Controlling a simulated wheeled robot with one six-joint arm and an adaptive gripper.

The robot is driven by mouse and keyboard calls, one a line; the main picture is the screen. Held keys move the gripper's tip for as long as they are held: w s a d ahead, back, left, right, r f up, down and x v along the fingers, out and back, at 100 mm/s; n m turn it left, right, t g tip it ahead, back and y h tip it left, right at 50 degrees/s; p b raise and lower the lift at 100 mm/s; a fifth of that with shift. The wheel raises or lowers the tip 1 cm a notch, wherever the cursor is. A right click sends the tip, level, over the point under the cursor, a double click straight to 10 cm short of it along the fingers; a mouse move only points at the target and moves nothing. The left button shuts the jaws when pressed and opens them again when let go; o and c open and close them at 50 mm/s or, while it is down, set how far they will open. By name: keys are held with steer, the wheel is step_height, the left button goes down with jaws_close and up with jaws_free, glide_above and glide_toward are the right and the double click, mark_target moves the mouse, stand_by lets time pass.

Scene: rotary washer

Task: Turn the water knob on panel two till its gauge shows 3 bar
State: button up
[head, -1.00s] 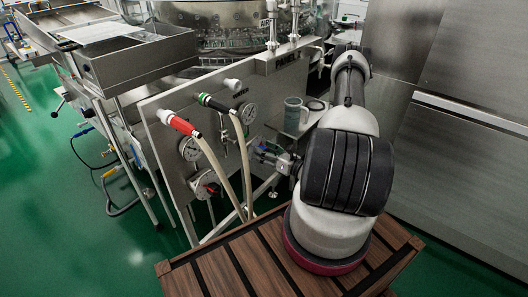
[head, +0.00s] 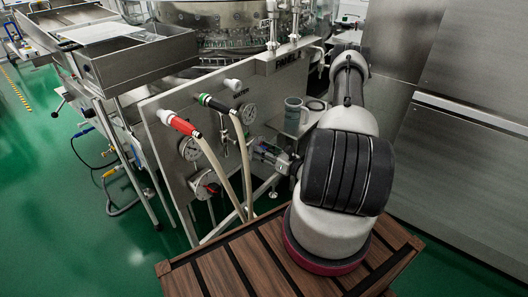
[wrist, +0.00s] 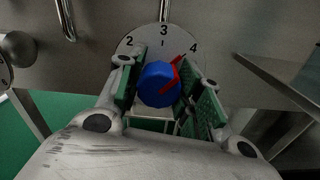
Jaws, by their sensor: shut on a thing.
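In the wrist view a blue knob (wrist: 158,84) with a red pointer sits in front of a round scale plate (wrist: 134,48) marked 2, 3 and 4. The pointer leans up and right, between the 3 and the 4. My gripper (wrist: 160,88) has its green pads on both sides of the knob, shut on it. In the head view my gripper (head: 262,151) is at the face of the steel panel (head: 158,130), and the knob cannot be made out. A round gauge (head: 248,113) sits above the gripper; its needle is too small to read.
Two more dials (head: 190,148) (head: 205,184) are on the panel's left. A grey mug (head: 294,115) stands to the right behind the gripper. A slatted wooden surface (head: 225,270) lies in front.

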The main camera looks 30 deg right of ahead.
steer(key=n, duration=0.3)
steer(key=shift+a+n, duration=0.1)
steer(key=shift+n, duration=0.3)
steer(key=shift+s+f+n, duration=0.1)
steer(key=shift+n, duration=1.9)
steer(key=o, duration=1)
steer(key=shift+o, duration=0.2)
steer(key=v, duration=1.2)
